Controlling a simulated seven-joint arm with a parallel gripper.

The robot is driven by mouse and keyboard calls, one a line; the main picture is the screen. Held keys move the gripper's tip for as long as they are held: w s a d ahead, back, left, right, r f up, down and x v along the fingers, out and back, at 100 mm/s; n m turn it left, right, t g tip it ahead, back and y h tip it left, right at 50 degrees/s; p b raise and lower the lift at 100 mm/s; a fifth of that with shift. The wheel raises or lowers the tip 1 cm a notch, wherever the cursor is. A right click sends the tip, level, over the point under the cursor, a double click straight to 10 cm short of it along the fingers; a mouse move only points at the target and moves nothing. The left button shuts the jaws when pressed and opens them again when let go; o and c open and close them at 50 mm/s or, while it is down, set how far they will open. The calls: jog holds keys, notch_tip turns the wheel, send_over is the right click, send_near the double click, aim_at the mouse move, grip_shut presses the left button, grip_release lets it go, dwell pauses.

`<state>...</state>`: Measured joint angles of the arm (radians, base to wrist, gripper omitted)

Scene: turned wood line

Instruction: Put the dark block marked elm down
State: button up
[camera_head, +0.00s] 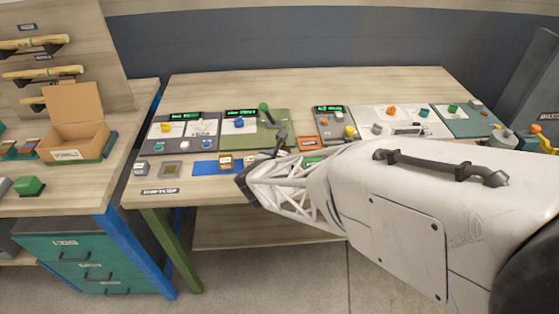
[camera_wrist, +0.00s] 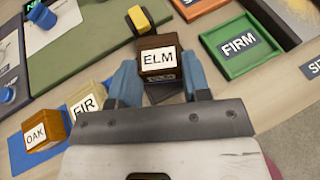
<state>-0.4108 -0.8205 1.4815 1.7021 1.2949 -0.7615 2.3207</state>
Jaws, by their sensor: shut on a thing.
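The dark brown block marked ELM (camera_wrist: 160,56) is in the wrist view, between the two blue fingers of my gripper (camera_wrist: 161,76). My gripper is shut on it, and its white label faces the camera. A dark patch shows just below the block, between the fingers; I cannot tell whether the block touches the table. In the head view my own arm covers the area, and I cannot make out the elm block there.
Left of my gripper, the FIR block (camera_wrist: 80,102) and the orange-brown OAK block (camera_wrist: 40,130) stand on a blue mat (camera_wrist: 17,155). A green tray marked FIRM (camera_wrist: 262,62) lies to the right. A yellow piece (camera_wrist: 140,19) is just beyond the elm block.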

jog(key=shift+f, duration=0.55)
jog(key=shift+f, duration=0.15)
jog(key=o, duration=0.9)
jog(key=shift+c, duration=0.2)
jog(key=shift+o, duration=0.2)
jog(key=shift+s+a+r, duration=0.2)
jog(key=shift+s+r, duration=0.1)
jog(key=shift+r, duration=0.05)
jog(key=v, duration=1.1)
jog(key=shift+s, duration=0.15)
